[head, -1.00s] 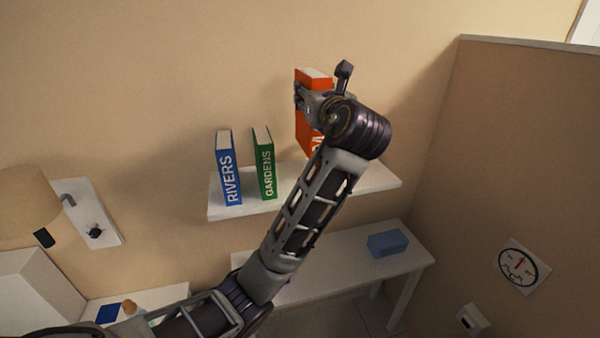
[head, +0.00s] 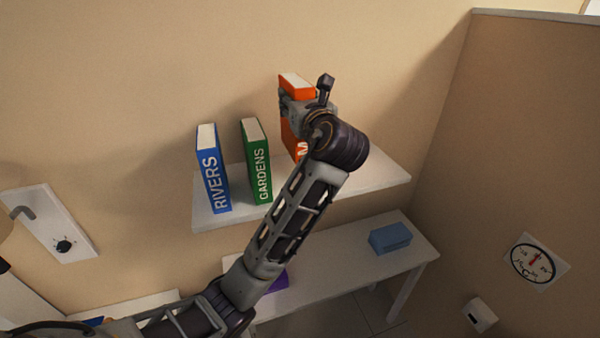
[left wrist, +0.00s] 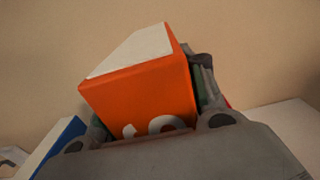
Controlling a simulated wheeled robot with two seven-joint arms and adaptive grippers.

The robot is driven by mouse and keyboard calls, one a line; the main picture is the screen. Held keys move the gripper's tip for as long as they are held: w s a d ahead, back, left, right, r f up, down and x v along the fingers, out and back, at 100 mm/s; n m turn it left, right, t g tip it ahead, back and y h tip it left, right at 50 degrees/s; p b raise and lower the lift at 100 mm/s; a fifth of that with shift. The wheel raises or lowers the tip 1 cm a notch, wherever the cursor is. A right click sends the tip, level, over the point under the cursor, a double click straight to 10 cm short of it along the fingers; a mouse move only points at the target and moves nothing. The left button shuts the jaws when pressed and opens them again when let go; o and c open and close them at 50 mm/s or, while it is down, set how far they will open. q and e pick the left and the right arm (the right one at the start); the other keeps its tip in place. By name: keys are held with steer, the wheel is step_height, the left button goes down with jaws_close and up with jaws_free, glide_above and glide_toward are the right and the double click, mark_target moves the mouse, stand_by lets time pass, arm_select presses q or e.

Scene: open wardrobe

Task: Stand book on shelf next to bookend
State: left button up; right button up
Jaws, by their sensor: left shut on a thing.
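An orange book (head: 288,135) with white lettering is upright in my left gripper (head: 304,102), at the right part of the white wall shelf (head: 385,177). The gripper is shut on the book, which also shows in the left wrist view (left wrist: 150,92). My arm hides the book's lower end, so I cannot tell whether it touches the shelf. To its left stand a green GARDENS book (head: 256,160) and a blue RIVERS book (head: 212,168), apart from it. I cannot make out a bookend; a small red patch (left wrist: 228,102) shows beside the gripper in the left wrist view. My right gripper is out of view.
A white table (head: 340,255) below the shelf holds a blue box (head: 390,238) and a purple item (head: 280,282) partly behind my arm. A brown partition (head: 500,130) stands at the right. The shelf's right end is bare.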

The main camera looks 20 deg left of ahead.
arm_select(q)
steer(key=shift+s, duration=0.1)
steer(key=shift+f, duration=3.05)
steer(key=shift+f, duration=1.9)
steer(key=shift+f+p, duration=0.1)
steer(key=shift+p, duration=0.2)
